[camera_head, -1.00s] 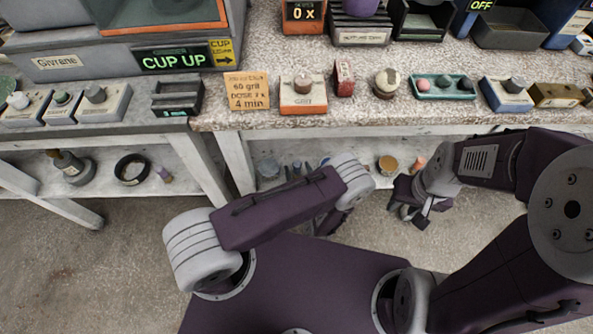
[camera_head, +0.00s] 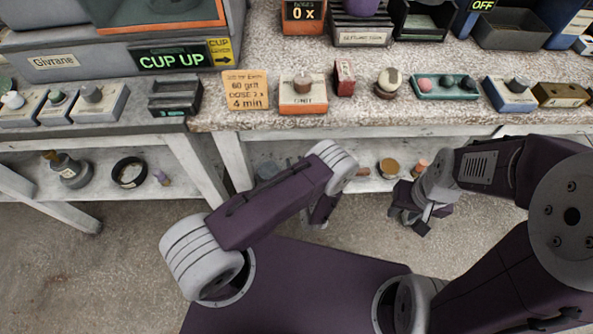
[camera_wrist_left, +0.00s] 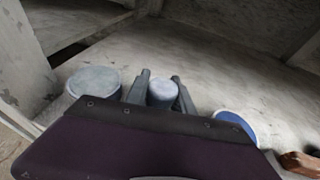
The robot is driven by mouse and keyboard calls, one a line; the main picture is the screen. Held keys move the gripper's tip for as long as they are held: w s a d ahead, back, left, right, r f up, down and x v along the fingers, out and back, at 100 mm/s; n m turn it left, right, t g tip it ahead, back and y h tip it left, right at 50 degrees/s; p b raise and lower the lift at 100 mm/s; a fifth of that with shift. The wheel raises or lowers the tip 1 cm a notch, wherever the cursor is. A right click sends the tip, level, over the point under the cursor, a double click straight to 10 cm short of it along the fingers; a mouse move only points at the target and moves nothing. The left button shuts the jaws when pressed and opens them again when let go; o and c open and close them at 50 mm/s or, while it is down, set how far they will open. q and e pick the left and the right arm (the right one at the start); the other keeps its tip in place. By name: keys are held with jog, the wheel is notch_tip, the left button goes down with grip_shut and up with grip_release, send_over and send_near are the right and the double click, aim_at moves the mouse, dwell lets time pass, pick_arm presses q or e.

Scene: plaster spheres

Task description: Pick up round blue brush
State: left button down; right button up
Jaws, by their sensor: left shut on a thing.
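In the left wrist view my left gripper (camera_wrist_left: 161,84) has its two grey fingers on either side of a small upright round thing with a pale blue-grey top (camera_wrist_left: 162,93), and is shut on it. It looks like the round blue brush, but its lower part is hidden by my wrist. In the head view my left arm covers this gripper and the thing. My right gripper (camera_head: 422,217) hangs in front of the lower shelf at the right, away from the brush; its finger opening is unclear.
A brown thing (camera_wrist_left: 300,162) lies further right. The table leg (camera_head: 234,160) and worktop edge (camera_head: 300,119) bound the shelf; its back is clear.

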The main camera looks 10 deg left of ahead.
pick_arm(q)
jog(key=d+r+p, duration=0.4)
jog(key=d+r, duration=0.7)
jog(key=shift+w+d, duration=0.3)
jog(key=shift+w, duration=0.15)
dwell(1.9)
